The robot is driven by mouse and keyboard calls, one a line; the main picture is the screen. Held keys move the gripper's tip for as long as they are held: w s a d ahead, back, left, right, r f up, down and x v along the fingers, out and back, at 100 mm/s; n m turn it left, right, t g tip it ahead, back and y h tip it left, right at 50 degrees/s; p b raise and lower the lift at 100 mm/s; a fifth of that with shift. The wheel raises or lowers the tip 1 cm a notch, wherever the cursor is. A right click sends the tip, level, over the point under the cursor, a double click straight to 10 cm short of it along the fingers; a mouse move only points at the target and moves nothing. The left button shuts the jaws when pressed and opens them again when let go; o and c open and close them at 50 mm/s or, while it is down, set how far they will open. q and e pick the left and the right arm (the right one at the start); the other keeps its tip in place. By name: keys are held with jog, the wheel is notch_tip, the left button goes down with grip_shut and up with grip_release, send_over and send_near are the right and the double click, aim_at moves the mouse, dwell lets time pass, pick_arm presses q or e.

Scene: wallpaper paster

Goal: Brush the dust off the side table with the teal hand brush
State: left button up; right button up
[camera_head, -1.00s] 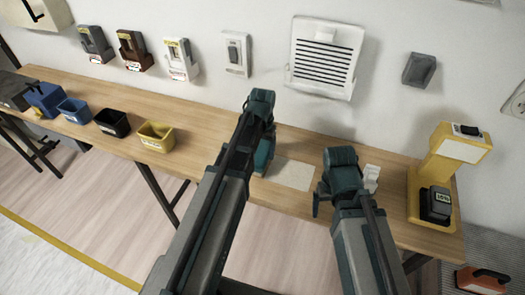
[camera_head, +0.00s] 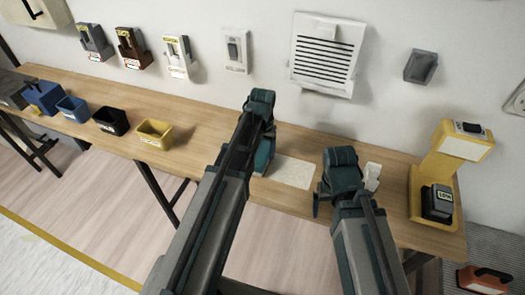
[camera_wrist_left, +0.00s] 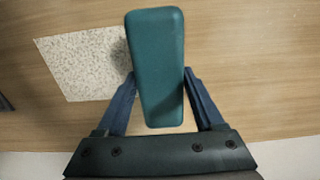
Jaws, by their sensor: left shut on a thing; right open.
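The teal hand brush (camera_wrist_left: 158,85) is between the two blue fingers of my left gripper (camera_wrist_left: 160,74) in the left wrist view, and the gripper is shut on it. In the head view the brush (camera_head: 264,157) shows partly behind my left arm, above or on the wooden side table (camera_head: 215,122). A pale speckled dust patch (camera_head: 290,172) lies on the table just right of the brush. In the left wrist view the patch (camera_wrist_left: 75,65) is left of the brush. My right gripper (camera_head: 338,172) is right of the patch, open, with its fingers mostly hidden.
A small white object (camera_head: 373,176) is beside my right gripper. A yellow stand (camera_head: 438,185) with a dark device is at the right end. A yellow bin (camera_head: 154,134), a black bin (camera_head: 111,121) and blue bins are at left. A white vent (camera_head: 327,55) is on the wall.

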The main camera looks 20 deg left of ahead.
pick_arm(q)
jog(key=shift+f+b, duration=0.4)
jog(key=shift+f, duration=0.1)
jog(key=shift+s, duration=0.1)
dwell(1.1)
grip_shut()
jog(key=shift+f, duration=0.15)
dwell(0.8)
dwell(0.4)
jog(key=shift+d, duration=1.75)
jog(key=shift+d, duration=0.1)
